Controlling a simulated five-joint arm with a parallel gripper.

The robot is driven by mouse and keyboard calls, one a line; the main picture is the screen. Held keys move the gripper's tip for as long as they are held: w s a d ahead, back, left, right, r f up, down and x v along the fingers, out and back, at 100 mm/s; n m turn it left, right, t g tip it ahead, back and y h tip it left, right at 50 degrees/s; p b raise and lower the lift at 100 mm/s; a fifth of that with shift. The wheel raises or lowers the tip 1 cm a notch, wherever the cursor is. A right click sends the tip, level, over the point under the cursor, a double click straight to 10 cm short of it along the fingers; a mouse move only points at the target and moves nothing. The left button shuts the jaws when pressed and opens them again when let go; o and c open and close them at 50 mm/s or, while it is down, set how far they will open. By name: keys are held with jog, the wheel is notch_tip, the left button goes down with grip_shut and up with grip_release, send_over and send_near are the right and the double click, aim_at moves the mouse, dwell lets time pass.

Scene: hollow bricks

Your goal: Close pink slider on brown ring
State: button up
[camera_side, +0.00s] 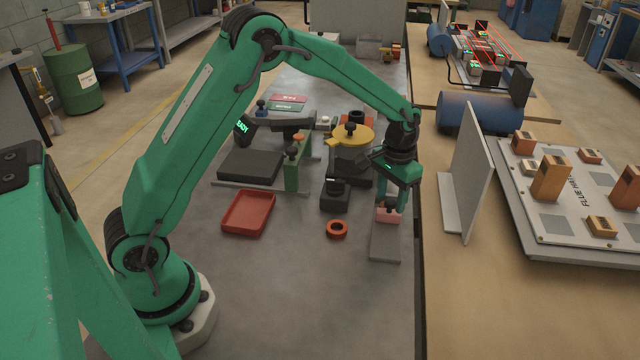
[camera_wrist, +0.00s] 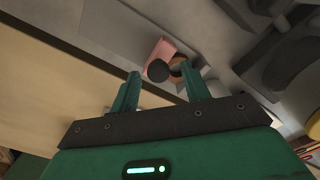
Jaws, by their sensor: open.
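The pink slider (camera_side: 388,215) sits on a grey plate (camera_side: 385,248) near the table's right edge. It also shows in the wrist view (camera_wrist: 161,48). A dark round knob (camera_wrist: 158,70) shows beside its pink body there. My gripper (camera_side: 391,202) is open over the slider, pointing down. In the wrist view the knob lies between the two fingertips; I cannot tell whether they touch it. An orange-brown ring (camera_side: 337,229) lies on the table left of the plate. A brown ring shape (camera_wrist: 177,74) is partly hidden behind the knob and a finger; I cannot tell whether it is the same ring.
A red tray (camera_side: 249,212) stands at the left. A black block (camera_side: 335,194) and a yellow disc (camera_side: 350,135) stand behind the orange-brown ring. A light upright panel (camera_side: 468,172) stands on the wooden bench to the right. The table in front is clear.

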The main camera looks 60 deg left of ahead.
aim_at(389, 204)
jog(key=shift+r, duration=3.85)
jog(key=shift+s, duration=0.1)
jog(key=c, duration=0.9)
jog(key=shift+s+d+r+m+t, duration=0.15)
jog(key=shift+s+d+m+t, duration=0.15)
jog(key=shift+s+m, duration=0.15)
grip_shut()
jog(key=s+d+r+m+t+h, duration=0.1)
jog(key=s+d+m+t, duration=0.2)
jog(key=s+m+t, duration=0.3)
jog(key=shift+s+m, duration=1.55)
jog(key=shift+s, duration=1.2)
